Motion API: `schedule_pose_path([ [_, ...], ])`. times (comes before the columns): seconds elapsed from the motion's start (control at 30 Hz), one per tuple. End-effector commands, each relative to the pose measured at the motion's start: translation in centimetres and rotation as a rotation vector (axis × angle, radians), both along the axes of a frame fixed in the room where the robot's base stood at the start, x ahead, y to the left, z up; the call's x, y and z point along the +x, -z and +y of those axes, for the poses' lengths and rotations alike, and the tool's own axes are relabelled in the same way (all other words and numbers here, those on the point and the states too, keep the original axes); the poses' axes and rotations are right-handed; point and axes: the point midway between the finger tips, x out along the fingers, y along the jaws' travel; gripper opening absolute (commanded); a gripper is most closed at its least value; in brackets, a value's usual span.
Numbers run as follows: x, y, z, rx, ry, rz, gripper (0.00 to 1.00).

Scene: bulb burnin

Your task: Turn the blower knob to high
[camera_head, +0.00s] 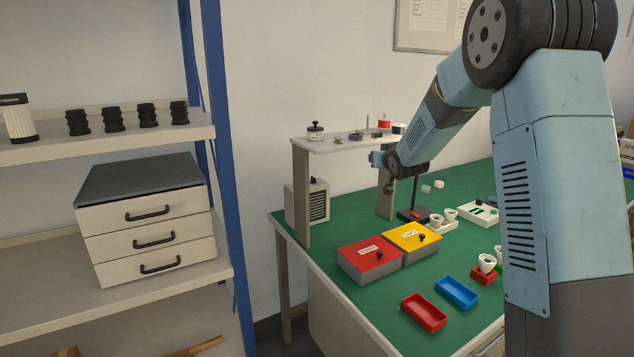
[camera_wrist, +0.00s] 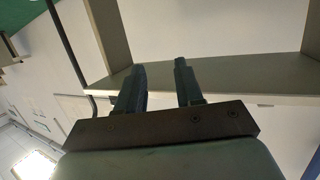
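The blower appears to be the beige box (camera_head: 296,206) with dark vent slats on the green bench, under the left end of the raised shelf. A small dark knob (camera_head: 313,180) shows at its top; its setting is too small to read. My gripper (camera_head: 375,159) is in front of the raised shelf, to the right of the box and apart from it. In the wrist view my gripper's two fingers (camera_wrist: 159,75) stand apart with nothing between them. The blower and knob cannot be made out there.
The raised shelf (camera_head: 345,143) holds small parts, and its right leg stands near my gripper. A red-lidded box (camera_head: 366,254), a yellow-lidded box (camera_head: 408,233), a red tray (camera_head: 424,312) and a blue tray (camera_head: 457,292) occupy the bench front. A blue rack post (camera_head: 226,170) stands left.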

Motion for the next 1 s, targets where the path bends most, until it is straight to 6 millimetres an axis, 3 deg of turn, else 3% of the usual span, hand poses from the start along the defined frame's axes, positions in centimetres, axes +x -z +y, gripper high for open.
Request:
schedule_pose_path([
  [0.1, 2.7, 2.9, 2.8, 0.007, -0.064, -0.05, 0.36],
  [0.3, 6.0, 7.7, 7.4, 0.029, -0.186, -0.136, 0.36],
  [0.6, 7.7, 14.0, 13.0, 0.074, -0.351, -0.219, 0.36],
  [0.77, 7.9, 15.3, 14.1, 0.087, -0.387, -0.236, 0.36],
  [1.0, 9.4, 15.6, 15.5, 0.089, -0.396, -0.241, 0.36],
])
